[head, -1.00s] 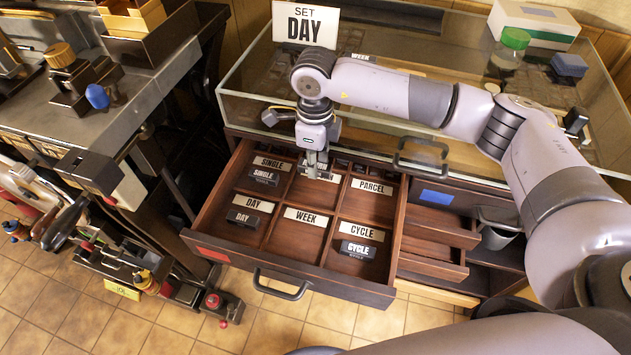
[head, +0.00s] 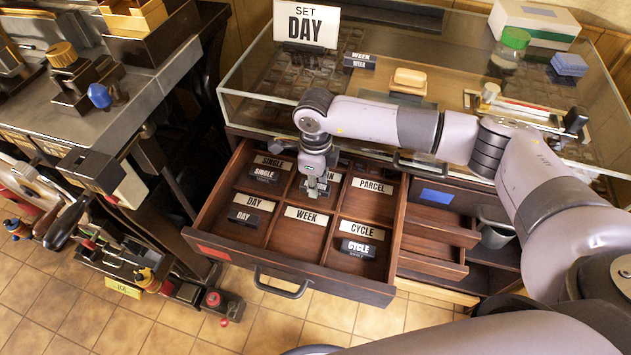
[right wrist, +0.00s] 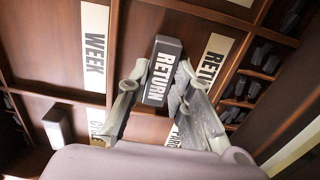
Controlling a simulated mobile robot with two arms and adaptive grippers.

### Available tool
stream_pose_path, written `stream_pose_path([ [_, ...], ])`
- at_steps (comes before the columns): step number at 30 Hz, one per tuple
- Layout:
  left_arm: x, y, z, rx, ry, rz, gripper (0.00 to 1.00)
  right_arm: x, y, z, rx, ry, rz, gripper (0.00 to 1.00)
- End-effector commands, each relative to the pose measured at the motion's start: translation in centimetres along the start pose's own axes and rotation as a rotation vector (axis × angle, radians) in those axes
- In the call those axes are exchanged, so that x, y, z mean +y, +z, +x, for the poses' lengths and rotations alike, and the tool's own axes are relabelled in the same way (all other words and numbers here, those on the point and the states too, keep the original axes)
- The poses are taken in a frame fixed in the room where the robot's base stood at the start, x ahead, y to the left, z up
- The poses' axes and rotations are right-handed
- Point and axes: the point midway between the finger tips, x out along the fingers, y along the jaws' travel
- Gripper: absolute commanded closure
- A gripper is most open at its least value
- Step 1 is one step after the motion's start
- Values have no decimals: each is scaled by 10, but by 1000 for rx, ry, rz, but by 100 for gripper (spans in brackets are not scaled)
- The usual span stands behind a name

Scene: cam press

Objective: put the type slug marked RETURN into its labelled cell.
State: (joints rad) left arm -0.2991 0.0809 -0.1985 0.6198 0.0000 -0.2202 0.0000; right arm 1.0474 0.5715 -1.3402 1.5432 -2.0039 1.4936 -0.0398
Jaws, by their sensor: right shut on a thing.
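The dark RETURN slug (right wrist: 162,72) is between the fingers of my right gripper (right wrist: 155,90), its lettered face showing in the right wrist view. In the head view the right gripper (head: 311,190) points down into the back middle cell of the open drawer (head: 340,280). That cell's white RETURN label (right wrist: 212,62) lies beside the slug in the wrist view; in the head view the gripper partly covers it. The slug is at or just above this cell; I cannot tell whether it touches the floor. My left gripper is not in view.
SINGLE (head: 263,175), DAY (head: 243,216) and CYCLE (head: 358,248) slugs lie in their cells. The WEEK (head: 307,217) and PARCEL (head: 371,186) labels show empty cells. A WEEK slug (head: 359,62) rests on the glass top near the SET DAY sign (head: 305,24). Low dividers surround the gripper.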

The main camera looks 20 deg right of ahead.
Motion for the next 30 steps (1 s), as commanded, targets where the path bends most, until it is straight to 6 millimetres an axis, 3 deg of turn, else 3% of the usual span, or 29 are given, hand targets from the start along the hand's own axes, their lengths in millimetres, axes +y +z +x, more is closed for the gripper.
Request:
stream_pose_path([
  [5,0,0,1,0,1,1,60,0,0,1,0,0,0,71],
  [17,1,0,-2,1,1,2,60,0,0,-8,-2,-1,0,71],
  [30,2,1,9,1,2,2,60,-1,0,-96,-2,-2,0,71],
])
